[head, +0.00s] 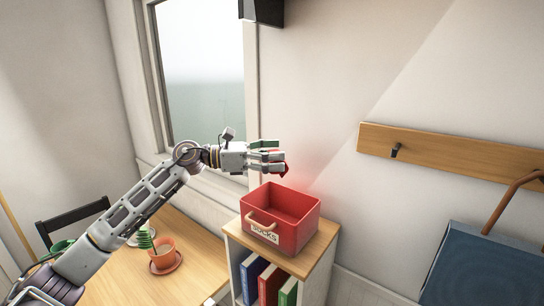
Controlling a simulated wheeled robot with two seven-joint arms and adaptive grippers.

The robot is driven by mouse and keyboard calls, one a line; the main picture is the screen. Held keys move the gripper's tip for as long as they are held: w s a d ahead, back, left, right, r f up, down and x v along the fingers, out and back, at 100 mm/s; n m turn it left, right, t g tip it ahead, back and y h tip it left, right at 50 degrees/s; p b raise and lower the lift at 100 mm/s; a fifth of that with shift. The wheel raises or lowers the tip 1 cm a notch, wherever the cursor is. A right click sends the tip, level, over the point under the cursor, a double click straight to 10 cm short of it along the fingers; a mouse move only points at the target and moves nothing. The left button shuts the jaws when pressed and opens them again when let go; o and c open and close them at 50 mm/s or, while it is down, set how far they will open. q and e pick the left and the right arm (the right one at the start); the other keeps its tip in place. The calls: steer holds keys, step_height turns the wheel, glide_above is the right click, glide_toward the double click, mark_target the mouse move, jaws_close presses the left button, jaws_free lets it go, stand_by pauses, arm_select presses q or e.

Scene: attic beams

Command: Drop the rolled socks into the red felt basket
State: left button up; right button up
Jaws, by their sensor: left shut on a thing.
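The red basket (300,228) stands on top of a small wooden-topped shelf. It has a light handle and a label reading "SOCKS" on its front, and the part of its inside I can see looks empty. My left gripper (279,160) reaches in from the left and is above the basket's back rim, apart from it. It is shut on the rolled socks (284,170), of which only a small dark red part shows at the fingertips; the fingers hide the rest. My right gripper is not in view.
The shelf (325,240) holds several upright binders below the basket. A window is behind my arm. A peg rail (450,157) and blue case (485,265) are at the right.

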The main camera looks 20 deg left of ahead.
mark_target(268, 175)
arm_select(q)
steer(key=shift+f, duration=0.1)
steer(key=shift+f+b, duration=1.4)
steer(key=shift+f, duration=1.5)
steer(key=o, duration=1.1)
steer(key=shift+c, duration=0.2)
steer(key=shift+v, duration=0.8)
steer(key=v, duration=1)
steer(key=shift+a, duration=0.2)
steer(key=shift+s, duration=0.1)
